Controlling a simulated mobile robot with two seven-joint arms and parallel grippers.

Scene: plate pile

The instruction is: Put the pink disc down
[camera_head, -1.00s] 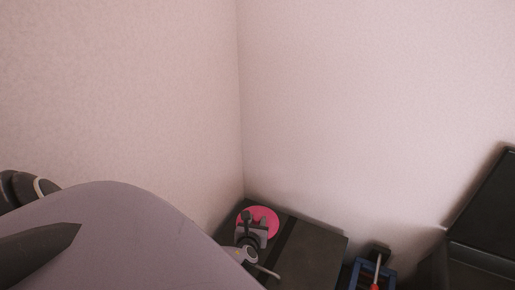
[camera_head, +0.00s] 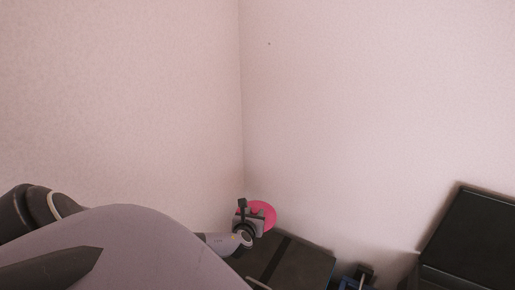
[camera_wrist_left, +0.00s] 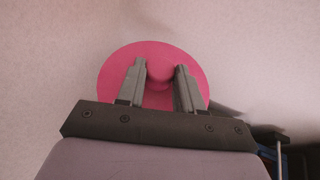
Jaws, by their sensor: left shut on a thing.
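The pink disc (camera_head: 265,210) is in the head view, in front of the wall corner and above the back of a dark flat surface (camera_head: 302,262). My left gripper (camera_head: 250,217) is shut on it and covers part of it. In the left wrist view, the disc (camera_wrist_left: 152,52) lies beyond the two grey fingers of the gripper (camera_wrist_left: 160,70). A small pink raised part in the disc's middle sits between the fingertips. The pale wall fills most of the background there. My right gripper is not in view.
Two pale walls meet in a corner behind the disc. A blue frame-like object (camera_head: 349,283) is partly cut off at the bottom edge. A black box-like object (camera_head: 480,235) stands at the right. The dark surface's visible part looks bare.

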